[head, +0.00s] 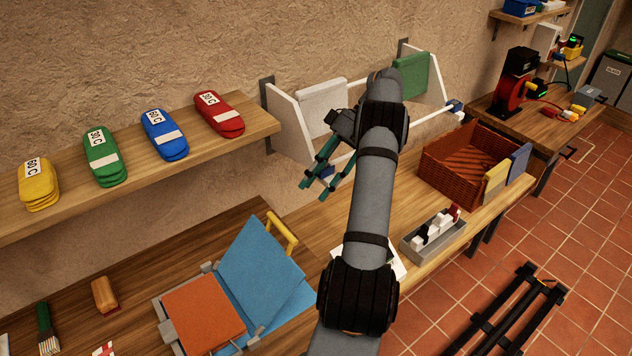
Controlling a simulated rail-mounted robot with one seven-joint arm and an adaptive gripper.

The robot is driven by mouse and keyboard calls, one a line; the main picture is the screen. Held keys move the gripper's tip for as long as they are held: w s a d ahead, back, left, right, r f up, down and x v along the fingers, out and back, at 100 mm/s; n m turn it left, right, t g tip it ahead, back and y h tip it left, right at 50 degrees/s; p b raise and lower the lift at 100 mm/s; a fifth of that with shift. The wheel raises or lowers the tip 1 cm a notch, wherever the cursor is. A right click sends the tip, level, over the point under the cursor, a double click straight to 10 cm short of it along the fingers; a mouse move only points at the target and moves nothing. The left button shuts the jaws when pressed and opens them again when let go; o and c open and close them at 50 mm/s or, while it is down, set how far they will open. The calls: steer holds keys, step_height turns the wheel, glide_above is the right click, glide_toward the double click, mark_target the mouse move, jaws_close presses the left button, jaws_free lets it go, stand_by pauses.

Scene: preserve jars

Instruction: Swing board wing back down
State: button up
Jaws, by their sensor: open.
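A folding board lies on the wooden bench at the lower middle, with a grey frame (171,328) at its left. Its blue wing (258,264) stands tilted up at the middle. A yellow handle (284,232) sticks out at the wing's upper right edge. A flat orange piece (205,316) lies on the board to the left of the wing. A blue surface (288,303) lies low to the wing's right. My gripper (316,190) is open and empty, above and right of the yellow handle and apart from it, in front of the wall rack.
A wall rack (289,125) holds a white cloth and a green cloth on rails. A shelf (130,185) at left carries yellow, green, blue and red labelled stacks. A brown basket (436,165) and grey tray (419,252) stand right of my arm. A brush (46,325) lies lower left.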

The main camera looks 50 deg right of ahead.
steer(key=shift+c, duration=0.3)
